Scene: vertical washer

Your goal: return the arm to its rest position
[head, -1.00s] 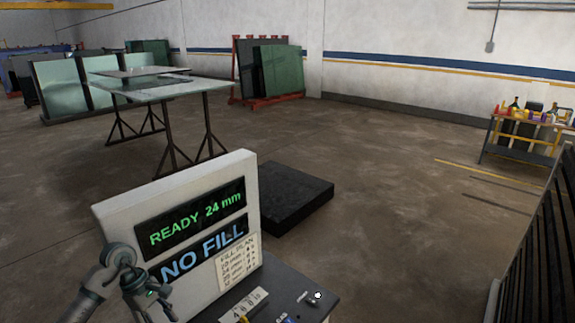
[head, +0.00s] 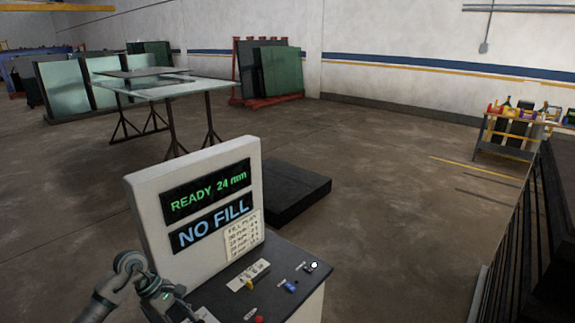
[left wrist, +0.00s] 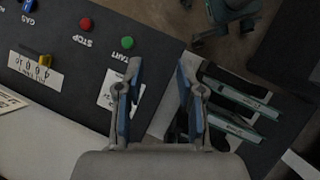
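My left arm (head: 115,290) comes in at the bottom left of the head view, beside the lower left of the control console's screen (head: 205,205). Its gripper is partly cut off by the bottom edge there. In the left wrist view my left gripper (left wrist: 159,62) is open, its two blue-padded fingers apart with nothing between them. It hangs over the edge of the dark control panel (left wrist: 95,70), near the green START button (left wrist: 127,43). Whether it touches the panel cannot be told. My right gripper is in neither view.
The screen reads READY 24 mm and NO FILL. The panel carries a red STOP button (left wrist: 86,24), a yellow selector (left wrist: 45,60) and blue knobs (head: 290,287). Dark teal-edged pieces (left wrist: 235,125) lie right of the fingers. A black block (head: 300,195) stands behind; open floor lies right.

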